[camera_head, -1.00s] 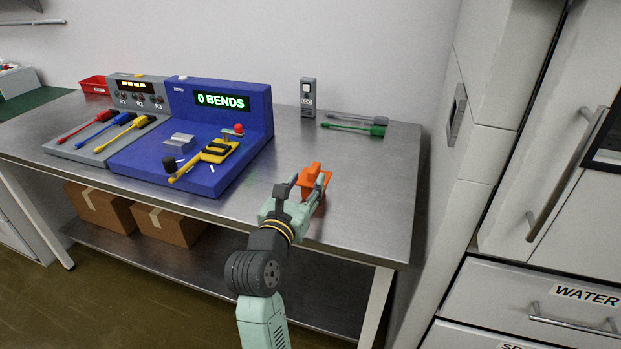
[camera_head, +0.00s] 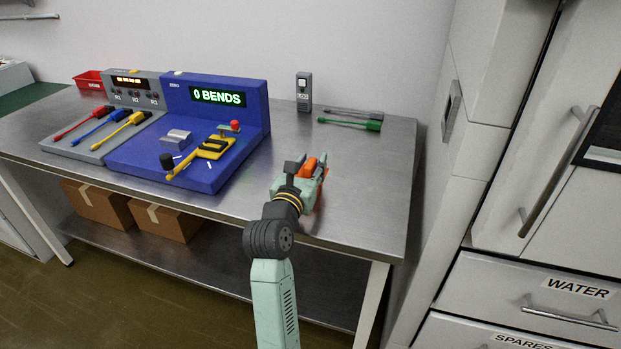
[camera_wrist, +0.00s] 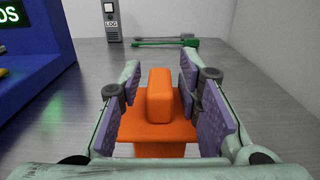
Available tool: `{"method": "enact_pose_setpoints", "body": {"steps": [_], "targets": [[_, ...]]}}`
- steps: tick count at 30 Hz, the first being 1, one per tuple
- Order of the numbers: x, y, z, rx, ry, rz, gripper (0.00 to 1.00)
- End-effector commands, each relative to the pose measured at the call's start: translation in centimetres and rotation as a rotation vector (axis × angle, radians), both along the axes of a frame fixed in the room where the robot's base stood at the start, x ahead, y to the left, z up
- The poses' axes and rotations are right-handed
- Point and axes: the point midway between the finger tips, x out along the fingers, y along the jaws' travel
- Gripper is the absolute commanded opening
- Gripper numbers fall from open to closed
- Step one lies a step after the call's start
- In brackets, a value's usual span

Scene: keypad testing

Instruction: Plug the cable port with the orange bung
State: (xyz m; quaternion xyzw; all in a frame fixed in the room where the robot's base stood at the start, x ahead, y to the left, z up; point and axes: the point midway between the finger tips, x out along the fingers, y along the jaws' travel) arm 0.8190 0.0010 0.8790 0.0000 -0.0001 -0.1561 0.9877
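The orange bung (camera_head: 311,166) stands on the bare steel bench in front of my gripper (camera_head: 306,172). In the wrist view the bung (camera_wrist: 160,97) shows an upright block-shaped grip on a wider orange base. My gripper (camera_wrist: 158,88) is open, with one purple-padded finger on each side of the upright grip. A gap shows between the grip and each pad, so the fingers look apart from it. The lower front of the base is partly hidden by my gripper. I cannot make out a cable port in either view.
A blue tester (camera_head: 226,142) reading "0 BENDS" stands left of my gripper. A grey LOG box (camera_head: 304,91) and a green-handled tool (camera_head: 352,123) are at the back. The bench (camera_head: 365,190) is clear to the right. White cabinets stand beyond its right edge.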

Motion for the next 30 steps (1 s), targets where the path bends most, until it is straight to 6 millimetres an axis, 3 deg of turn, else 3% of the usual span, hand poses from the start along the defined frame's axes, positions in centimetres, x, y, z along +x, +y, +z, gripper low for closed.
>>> {"method": "enact_pose_setpoints", "body": {"steps": [13, 30], "targets": [[-0.03, 0.02, -0.01, 0.000, 0.000, 0.000, 0.00], [0.13, 0.19, 0.50, 0.000, 0.000, 0.000, 0.00]]}}
